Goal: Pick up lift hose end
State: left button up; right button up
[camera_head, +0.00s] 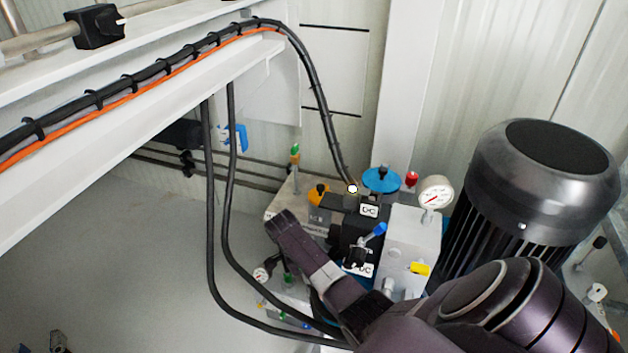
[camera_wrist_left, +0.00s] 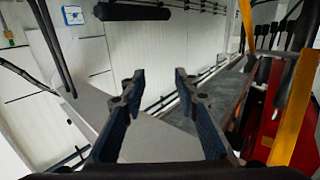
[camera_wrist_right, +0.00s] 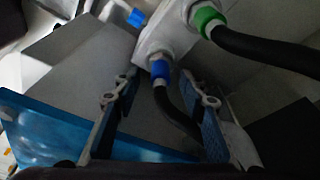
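In the right wrist view a black hose with a blue collar (camera_wrist_right: 160,72) is joined to a pale metal block. A second black hose with a green collar (camera_wrist_right: 207,18) joins the block at its upper right. My right gripper (camera_wrist_right: 168,92) is open, with the blue-collared hose showing between its fingers; contact cannot be told. Two black hoses (camera_head: 226,150) hang from the beam and run behind that arm. My left gripper (camera_wrist_left: 160,88) is open and empty; its fingertips show at the bottom left of the head view (camera_head: 40,344).
A pump block (camera_head: 408,240) with a gauge (camera_head: 435,192) and coloured knobs stands beside a large black motor (camera_head: 535,190). A white beam (camera_head: 120,115) carrying cables crosses the upper left. Bare grey floor (camera_head: 130,260) lies at the left.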

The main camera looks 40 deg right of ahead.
jog(key=shift+d+f, duration=0.1)
jog(key=shift+f, duration=0.25)
pick_arm(q)
jog(key=shift+w+d+r+t, duration=0.15)
jog(key=shift+r+t, duration=0.35)
jog(key=shift+r, duration=0.6)
pick_arm(e)
jog(key=shift+s, duration=0.1)
grip_shut()
